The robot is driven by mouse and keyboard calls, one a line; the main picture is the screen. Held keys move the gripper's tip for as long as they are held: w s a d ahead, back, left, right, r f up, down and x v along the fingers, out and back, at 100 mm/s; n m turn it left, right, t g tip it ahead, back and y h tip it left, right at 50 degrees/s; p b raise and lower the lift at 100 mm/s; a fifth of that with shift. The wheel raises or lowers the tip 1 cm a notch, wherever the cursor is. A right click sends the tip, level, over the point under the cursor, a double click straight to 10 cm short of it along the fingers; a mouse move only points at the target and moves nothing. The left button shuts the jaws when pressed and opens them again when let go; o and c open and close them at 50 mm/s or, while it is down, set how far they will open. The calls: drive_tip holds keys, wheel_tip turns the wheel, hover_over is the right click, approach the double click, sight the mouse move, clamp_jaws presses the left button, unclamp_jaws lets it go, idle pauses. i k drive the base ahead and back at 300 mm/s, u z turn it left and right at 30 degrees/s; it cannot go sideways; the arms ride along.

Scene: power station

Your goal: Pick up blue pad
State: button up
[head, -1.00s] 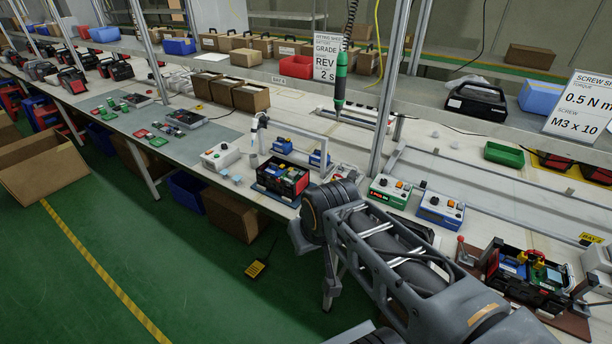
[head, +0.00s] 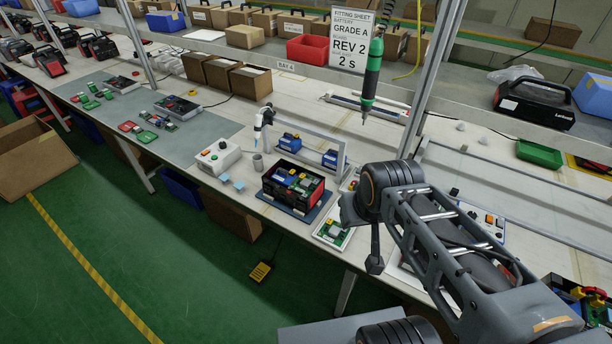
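Two small light-blue pads lie on the bench near its front edge, one on the left (head: 224,178) and one on the right (head: 239,185). They lie in front of a white control box (head: 215,158) and left of an open black and red case (head: 291,187). Nothing covers them. My gripper (head: 374,262) points down at the bench's front edge, right of the case and well apart from the pads. It is dark and small here, and its finger opening cannot be made out. I see nothing held in it.
A small grey cup (head: 257,164) and a white pen-like tool on a stand (head: 264,122) are close behind the pads. A green screwdriver (head: 371,75) hangs above the bench. A green circuit board (head: 334,233) lies near my gripper. The green floor in front is mostly clear.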

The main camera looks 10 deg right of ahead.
sight(238, 185)
drive_tip(key=u, duration=0.05)
drive_tip(key=i, duration=0.15)
drive_tip(key=u, duration=0.55)
drive_tip(key=k, duration=0.55)
drive_tip(key=u, duration=1.2)
drive_tip(key=i, duration=1.35)
drive_tip(key=z, duration=0.95)
drive_tip(key=i, duration=0.6)
drive_tip(key=z, duration=0.65)
